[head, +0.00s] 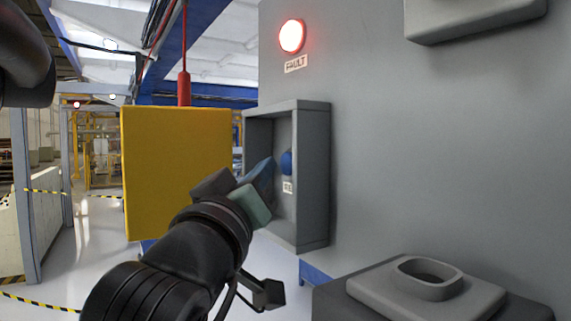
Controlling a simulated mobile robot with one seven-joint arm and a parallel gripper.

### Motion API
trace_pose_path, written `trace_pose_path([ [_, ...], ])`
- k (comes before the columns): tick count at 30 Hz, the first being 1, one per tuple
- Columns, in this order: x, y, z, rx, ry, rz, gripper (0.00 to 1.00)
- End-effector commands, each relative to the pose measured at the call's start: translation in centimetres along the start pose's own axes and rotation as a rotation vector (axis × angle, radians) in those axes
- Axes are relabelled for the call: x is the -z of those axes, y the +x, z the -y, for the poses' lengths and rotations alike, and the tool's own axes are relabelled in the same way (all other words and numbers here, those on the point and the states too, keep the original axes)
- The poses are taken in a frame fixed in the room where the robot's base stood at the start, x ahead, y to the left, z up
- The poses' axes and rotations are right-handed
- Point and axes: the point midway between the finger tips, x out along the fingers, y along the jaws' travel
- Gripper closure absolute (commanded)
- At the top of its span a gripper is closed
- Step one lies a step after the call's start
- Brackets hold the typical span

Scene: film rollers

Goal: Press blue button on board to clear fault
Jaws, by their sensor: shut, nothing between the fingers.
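The blue button (287,162) sits on the back panel inside a grey recessed box (315,180) on the grey wall. A small white label (287,187) is just below the button. A red lamp (291,36) glows higher on the wall, above a label reading FAULT (296,64). My gripper (268,172) is shut and empty, its fingertips pointing at the box's opening, to the left of the button. I see a gap between the fingertips and the button in the picture; the depth between them is hard to judge.
A grey block with an oval socket (428,278) stands at lower right. A grey ledge (470,18) juts out at upper right. Open floor lies at left.

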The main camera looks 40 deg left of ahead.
Motion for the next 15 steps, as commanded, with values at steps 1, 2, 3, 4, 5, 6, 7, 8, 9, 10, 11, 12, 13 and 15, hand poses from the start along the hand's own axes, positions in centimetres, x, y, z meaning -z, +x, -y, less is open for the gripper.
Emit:
trace_pose_path([
  [1, 0.0, 0.0, 0.0, 0.0, 0.0, 0.0, 1.0],
  [2, 0.0, 0.0, 0.0, 0.0, 0.0, 0.0, 1.0],
  [3, 0.0, 0.0, 0.0, 0.0, 0.0, 0.0, 1.0],
  [4, 0.0, 0.0, 0.0, 0.0, 0.0, 0.0, 1.0],
  [5, -0.01, 0.01, -0.01, 0.0, 0.0, 0.0, 1.0],
  [6, -0.02, 0.03, -0.03, 0.0, 0.0, 0.0, 1.0],
  [7, -0.05, 0.07, -0.06, 0.0, 0.0, 0.0, 1.0],
  [8, -0.09, 0.12, -0.11, -0.001, -0.001, 0.0, 1.0],
  [9, -0.16, 0.2, -0.2, -0.001, -0.001, 0.001, 1.0],
  [10, -0.23, 0.28, -0.27, -0.002, -0.001, 0.001, 1.0],
  [11, -0.29, 0.36, -0.33, -0.002, -0.001, 0.001, 1.0],
  [12, -0.36, 0.46, -0.39, -0.001, -0.001, 0.001, 1.0],
  [13, -0.4, 0.52, -0.44, -0.001, -0.001, 0.001, 1.0],
  [15, -0.47, 0.61, -0.49, -0.001, -0.001, 0.001, 1.0],
])
